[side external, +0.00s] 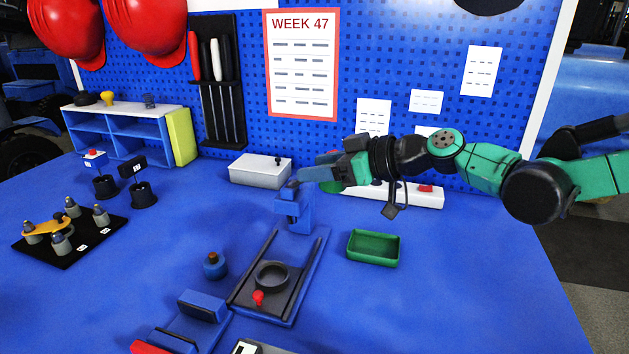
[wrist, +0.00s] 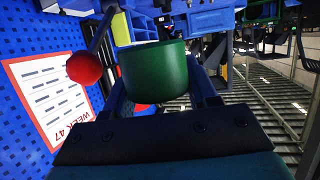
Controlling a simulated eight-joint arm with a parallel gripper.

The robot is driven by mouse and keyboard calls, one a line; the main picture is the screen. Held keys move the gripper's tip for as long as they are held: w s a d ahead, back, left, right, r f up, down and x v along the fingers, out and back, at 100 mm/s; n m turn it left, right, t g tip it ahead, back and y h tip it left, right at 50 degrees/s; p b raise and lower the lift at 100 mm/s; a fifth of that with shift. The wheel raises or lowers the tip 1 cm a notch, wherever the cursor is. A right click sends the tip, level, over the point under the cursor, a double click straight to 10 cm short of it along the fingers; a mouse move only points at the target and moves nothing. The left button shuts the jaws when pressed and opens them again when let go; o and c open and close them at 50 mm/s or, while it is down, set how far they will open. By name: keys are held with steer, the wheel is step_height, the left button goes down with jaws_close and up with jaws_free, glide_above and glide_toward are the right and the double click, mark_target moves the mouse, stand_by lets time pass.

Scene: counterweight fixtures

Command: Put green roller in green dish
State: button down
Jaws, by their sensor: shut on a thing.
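The green roller (wrist: 153,72) is a smooth dark green cylinder between the two fingers of my gripper (wrist: 160,85) in the wrist view. In the side view my gripper (side external: 322,176) is shut on the roller, and a bit of the roller (side external: 331,187) shows below the fingers. They are in the air, behind and left of the green dish. The green dish (side external: 374,260) is a shallow rectangular tray on the blue table, right of the black-railed fixture. Its visible inside is empty.
A blue upright post (side external: 304,212) stands just below my gripper at the back of the railed fixture (side external: 268,290). A grey box (side external: 260,172) and a white power strip (side external: 400,193) lie behind. In the wrist view a red ball (wrist: 85,67) on a rod is near the roller.

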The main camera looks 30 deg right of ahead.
steer(key=s+d+f+m+t+h, duration=0.2)
steer(key=s+d+m+h, duration=0.45)
steer(key=d, duration=0.45)
step_height(320, 180, up, 9)
steer(key=h, duration=0.1)
steer(key=w+a+n+y, duration=0.1)
steer(key=w+a+y, duration=0.1)
steer(key=w+a+n+g+y, duration=0.1)
steer(key=a+n+y, duration=0.1)
steer(key=a, duration=0.1)
steer(key=w+a+n+y, duration=0.2)
steer(key=a, duration=0.1)
steer(key=shift+w+a+f, duration=0.15)
steer(key=shift+w+a, duration=0.05)
steer(key=shift+w, duration=0.15)
steer(key=w+a+n+g+y, duration=0.4)
steer(key=a+n+g+y, duration=0.35)
steer(key=a, duration=0.45)
steer(key=n, duration=0.1)
glide_above(263, 280)
steer(key=shift+h, duration=0.3)
steer(key=shift+f, duration=2.35)
steer(key=shift+f, duration=0.1)
step_height(263, 280, down, 19)
steer(key=shift+f, duration=0.2)
steer(key=shift+f, duration=0.15)
